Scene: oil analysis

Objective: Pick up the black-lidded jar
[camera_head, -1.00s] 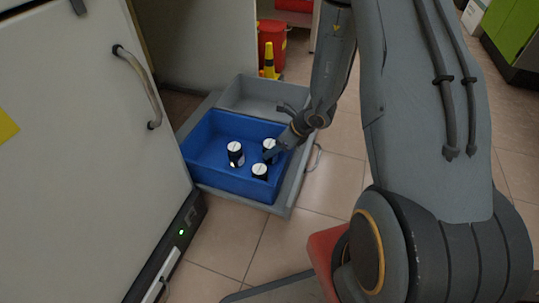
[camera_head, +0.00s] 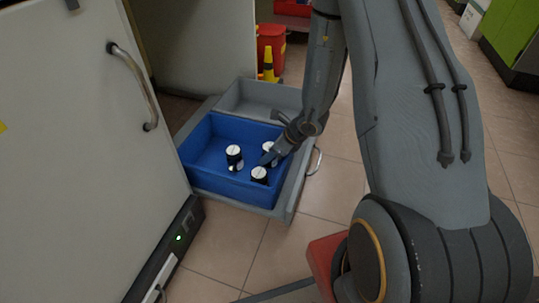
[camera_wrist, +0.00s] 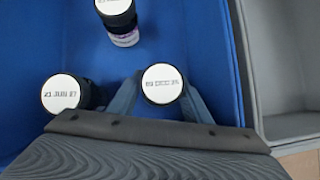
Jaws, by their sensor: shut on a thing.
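Three dark jars with round white labels on their tops stand in a blue bin (camera_head: 200,150). My gripper (camera_head: 267,158) reaches into the bin from the upper right. It is shut on the back jar (camera_head: 269,146), which shows between the two fingers in the wrist view (camera_wrist: 162,84). The front jar (camera_head: 259,174) is close beside it and also shows in the wrist view (camera_wrist: 66,93). The left jar (camera_head: 234,152) stands further off and is cut by the top edge of the wrist view (camera_wrist: 116,8). The held jar's lower body is hidden.
The blue bin sits in an open grey drawer (camera_head: 297,190), with an empty grey compartment (camera_head: 258,98) behind it. A white cabinet door with a handle (camera_head: 135,85) stands at the left. A red container (camera_head: 271,45) and a yellow object are behind.

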